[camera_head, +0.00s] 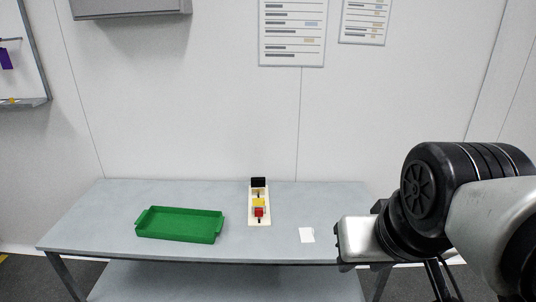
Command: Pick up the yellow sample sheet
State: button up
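The yellow sample sheet (258,202) is a small yellow piece standing in a cream holder (258,222) near the middle of the table. A red piece (259,212) sits in front of it and covers its lower part. A black piece (258,182) stands at the back of the holder. The end of my arm with my gripper (360,241) is at the right, over the table's right end and well apart from the holder. Its fingertips are not clear, so whether it is open or shut does not show.
A green tray (180,237) with low walls sits at the left on the grey table (100,222). The wall is behind the table. A grey box (130,8) hangs on the wall. Bare tabletop separates tray and holder.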

aim_at(256, 201)
jog(key=i+j, duration=0.3)
jog(key=i, duration=0.15)
jog(key=i+j, duration=0.3)
jog(key=i, duration=0.15)
jog(key=i+j, duration=0.3)
jog(key=i, duration=0.15)
